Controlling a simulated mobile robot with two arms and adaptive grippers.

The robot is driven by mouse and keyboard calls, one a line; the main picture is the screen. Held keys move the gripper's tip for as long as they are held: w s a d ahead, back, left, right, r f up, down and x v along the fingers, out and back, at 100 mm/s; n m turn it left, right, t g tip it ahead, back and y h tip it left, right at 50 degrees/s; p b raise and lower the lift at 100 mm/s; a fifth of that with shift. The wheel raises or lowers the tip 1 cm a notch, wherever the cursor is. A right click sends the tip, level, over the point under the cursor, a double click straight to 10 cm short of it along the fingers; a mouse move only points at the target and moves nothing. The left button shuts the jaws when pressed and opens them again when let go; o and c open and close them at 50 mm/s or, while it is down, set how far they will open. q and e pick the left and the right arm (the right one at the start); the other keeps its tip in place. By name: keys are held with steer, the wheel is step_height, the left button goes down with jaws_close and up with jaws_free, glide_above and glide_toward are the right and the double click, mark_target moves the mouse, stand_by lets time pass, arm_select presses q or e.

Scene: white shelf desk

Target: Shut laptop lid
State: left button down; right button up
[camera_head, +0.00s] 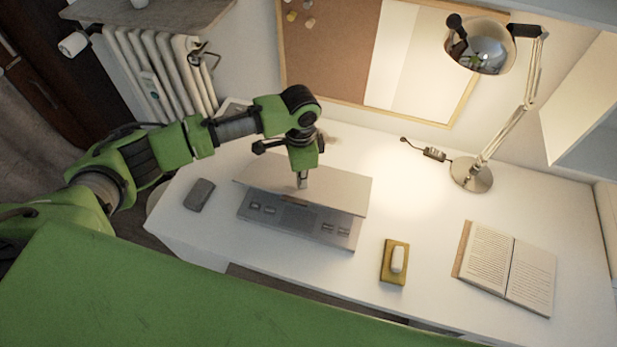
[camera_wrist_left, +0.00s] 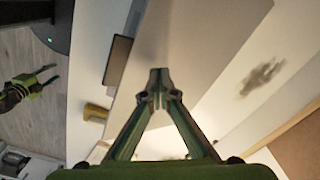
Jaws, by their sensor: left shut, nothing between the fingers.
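The laptop stands on the white desk with its pale lid (camera_head: 335,187) partly open, tilted over the dark grey base (camera_head: 288,217), whose rear part the lid hides. My left gripper (camera_head: 303,181) is shut and empty, pointing down at the lid's upper side. Its fingertips overlap the lid in the head view; I cannot tell whether they touch it. In the left wrist view the shut fingertips (camera_wrist_left: 160,84) show in front of a broad pale surface. My right gripper (camera_wrist_left: 50,74) shows small at the left of that view, fingers spread, away from the laptop.
A dark grey object (camera_head: 199,195) lies left of the laptop. A yellow block with a white piece on it (camera_head: 387,275) and an open book (camera_head: 510,264) lie to the right. A desk lamp (camera_head: 472,174) stands at the back right.

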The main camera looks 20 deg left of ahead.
arm_select(q)
steer(key=shift+f, duration=0.1)
stand_by(0.3)
steer(key=shift+f+b, duration=0.75)
steer(key=shift+f, duration=0.75)
steer(key=shift+f+b, duration=1.95)
steer(key=shift+f, duration=1.9)
step_height(320, 180, up, 7)
steer(key=p, duration=0.7)
steer(key=shift+p, duration=0.4)
steer(key=shift+r, duration=4)
